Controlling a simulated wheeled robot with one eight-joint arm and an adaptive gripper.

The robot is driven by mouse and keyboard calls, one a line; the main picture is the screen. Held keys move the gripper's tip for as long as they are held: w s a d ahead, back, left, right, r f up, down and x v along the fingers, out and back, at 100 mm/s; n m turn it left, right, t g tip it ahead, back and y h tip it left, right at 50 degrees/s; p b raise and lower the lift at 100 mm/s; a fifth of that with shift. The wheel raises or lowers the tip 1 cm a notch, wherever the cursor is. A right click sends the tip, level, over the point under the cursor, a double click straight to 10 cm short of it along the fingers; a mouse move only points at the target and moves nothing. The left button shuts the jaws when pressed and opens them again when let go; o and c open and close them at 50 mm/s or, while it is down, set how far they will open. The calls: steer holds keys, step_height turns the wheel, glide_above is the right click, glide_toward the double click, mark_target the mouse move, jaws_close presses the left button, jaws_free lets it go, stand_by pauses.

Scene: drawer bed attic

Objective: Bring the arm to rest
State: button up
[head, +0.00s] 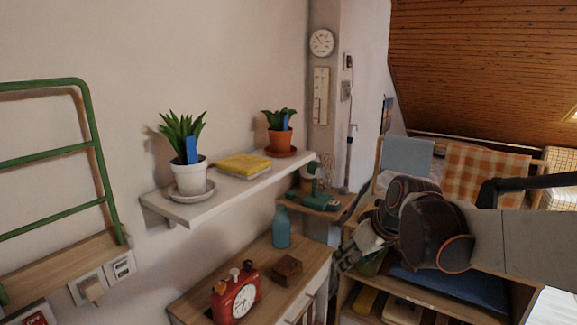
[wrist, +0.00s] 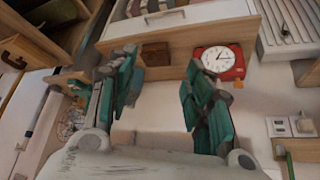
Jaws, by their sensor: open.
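My gripper (wrist: 160,75) is open in the wrist view. Its two fingers with teal pads stand well apart and nothing is between them. In the head view my arm reaches in from the right, and the gripper (head: 358,243) hangs in front of the low shelf unit, right of the dresser. It appears clear of the dresser top, though the exact gap cannot be told.
A dresser (head: 193,303) holds a red clock (head: 236,294), a wooden block (head: 287,269) and a blue bottle (head: 281,228). A wall shelf (head: 205,209) above carries two potted plants and a yellow book (head: 243,165).

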steer(key=s+d+m+h, duration=0.1)
steer(key=s+d+m, duration=0.1)
steer(key=s, duration=0.9)
steer(key=s+d+f+m+t+h, duration=0.1)
steer(key=s+d+m, duration=0.1)
steer(key=s, duration=0.9)
steer(key=shift+d+f+m+t+h, duration=0.15)
steer(key=shift+d+m+t+h, duration=0.2)
steer(key=shift+m, duration=0.25)
